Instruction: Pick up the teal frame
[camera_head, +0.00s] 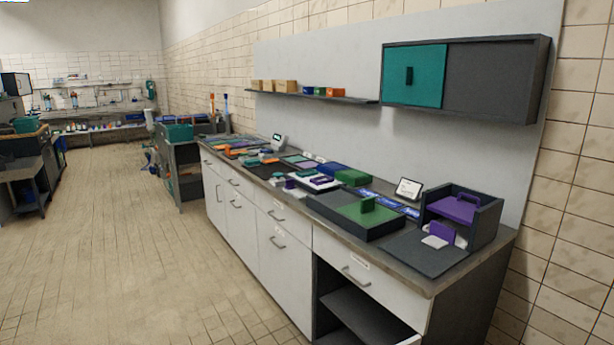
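No teal frame can be made out for certain. Small flat teal pieces (252,162) lie among orange and dark items toward the far end of the long counter (438,283), too small to tell their shape. Neither of my grippers shows in the head view.
A wall cabinet with a teal sliding door (415,76) hangs above the counter. A green block (368,212) on a dark tray and an open dark box with a purple shelf (455,207) stand at the near end. A teal bin (179,132) sits on a cart beyond. The tiled floor (130,250) left is clear.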

